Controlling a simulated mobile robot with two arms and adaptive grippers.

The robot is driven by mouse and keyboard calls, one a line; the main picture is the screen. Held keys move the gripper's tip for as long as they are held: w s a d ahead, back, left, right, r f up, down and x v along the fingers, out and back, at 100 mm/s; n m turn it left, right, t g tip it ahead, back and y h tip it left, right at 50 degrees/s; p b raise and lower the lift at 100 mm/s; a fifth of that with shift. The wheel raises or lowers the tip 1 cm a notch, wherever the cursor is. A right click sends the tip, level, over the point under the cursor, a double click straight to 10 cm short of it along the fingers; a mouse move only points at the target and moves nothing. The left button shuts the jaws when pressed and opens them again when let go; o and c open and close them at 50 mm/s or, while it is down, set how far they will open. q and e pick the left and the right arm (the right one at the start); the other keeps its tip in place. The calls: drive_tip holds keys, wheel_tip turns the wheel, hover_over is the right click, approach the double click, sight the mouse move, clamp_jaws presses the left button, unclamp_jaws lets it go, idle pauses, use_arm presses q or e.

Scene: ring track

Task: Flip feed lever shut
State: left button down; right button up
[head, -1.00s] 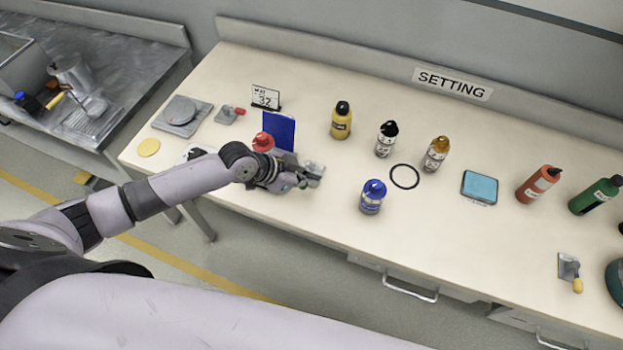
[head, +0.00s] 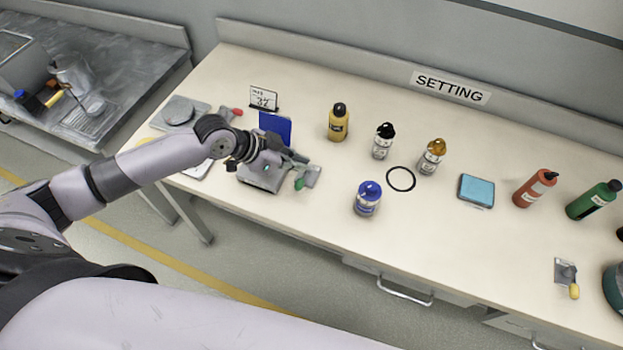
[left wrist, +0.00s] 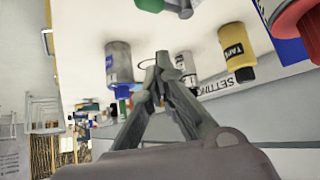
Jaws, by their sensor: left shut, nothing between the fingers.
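A grey device (head: 262,180) stands near the front left of the bench. A small grey fitting with a green tip (head: 299,184) shows at its right side. I cannot tell for sure which part is the feed lever, or how it is set. My left gripper (head: 300,158) is over the device, just behind the green tip, shut and empty. In the left wrist view its fingertips (left wrist: 163,62) meet. There a green part (left wrist: 150,5) shows at the top edge and a red part (left wrist: 296,18) at the top right. My right gripper is not in view.
A blue panel (head: 275,127) stands behind the device. A blue-capped bottle (head: 368,198) stands to its right, with a black ring (head: 401,179) beyond. A yellow bottle (head: 338,123) stands farther back. The bench front between device and blue-capped bottle is clear.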

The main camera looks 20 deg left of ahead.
use_arm(q)
drive_tip(key=shift+a+r, duration=0.5)
drive_tip(key=shift+r, duration=0.35)
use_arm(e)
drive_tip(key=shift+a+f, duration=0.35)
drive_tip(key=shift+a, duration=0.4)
